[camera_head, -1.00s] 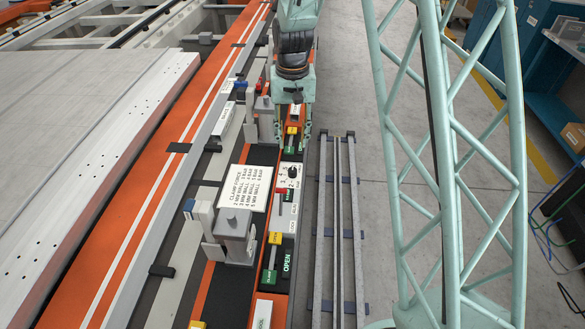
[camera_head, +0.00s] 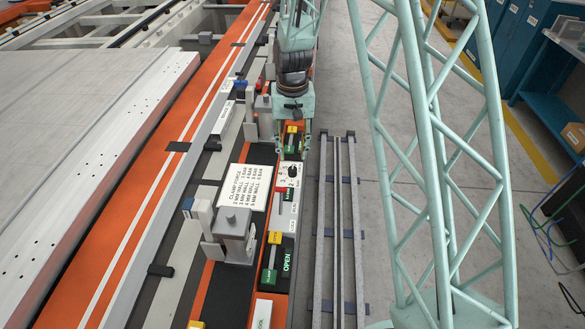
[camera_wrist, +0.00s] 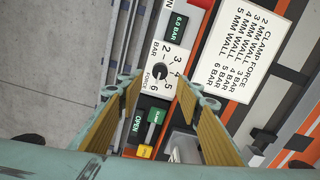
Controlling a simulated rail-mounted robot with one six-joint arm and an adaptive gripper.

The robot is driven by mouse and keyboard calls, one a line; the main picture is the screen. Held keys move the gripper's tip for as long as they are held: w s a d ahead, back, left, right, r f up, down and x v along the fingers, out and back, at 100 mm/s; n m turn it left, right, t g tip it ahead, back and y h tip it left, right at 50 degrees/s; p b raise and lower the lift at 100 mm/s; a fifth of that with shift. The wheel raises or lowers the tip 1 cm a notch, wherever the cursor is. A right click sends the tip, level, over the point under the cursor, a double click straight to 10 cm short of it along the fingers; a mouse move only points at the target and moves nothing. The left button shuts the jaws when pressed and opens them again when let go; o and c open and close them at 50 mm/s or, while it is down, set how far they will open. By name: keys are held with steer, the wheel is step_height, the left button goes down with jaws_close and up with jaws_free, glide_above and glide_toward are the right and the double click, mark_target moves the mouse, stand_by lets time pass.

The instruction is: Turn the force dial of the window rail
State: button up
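The black force dial (camera_wrist: 161,73) sits on a white plate with BAR figures from 2 to 6 around it. In the head view the dial (camera_head: 292,171) is just on the near side of my gripper (camera_head: 292,153). In the wrist view my gripper (camera_wrist: 163,88) is open, with one finger on each side of the dial plate and nothing held. I cannot tell the fingertips' height above the dial. A dark display (camera_wrist: 180,27) beside the dial appears to read 6.0 BAR. Where the dial's pointer stands is too small to tell.
A white CLAMP FORCE placard (camera_head: 246,187) lists wall thicknesses against bar values. A grey clamp (camera_head: 233,238) stands near it. An OPEN/CLAMP slider with a yellow block (camera_head: 275,237) is nearer the camera. Grey parallel rails (camera_head: 340,240) run along the right.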

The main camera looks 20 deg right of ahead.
mark_target(292, 169)
steer(key=shift+f+b, duration=0.55)
steer(key=shift+f, duration=3.4)
steer(key=shift+c, duration=0.3)
steer(key=c, duration=0.8)
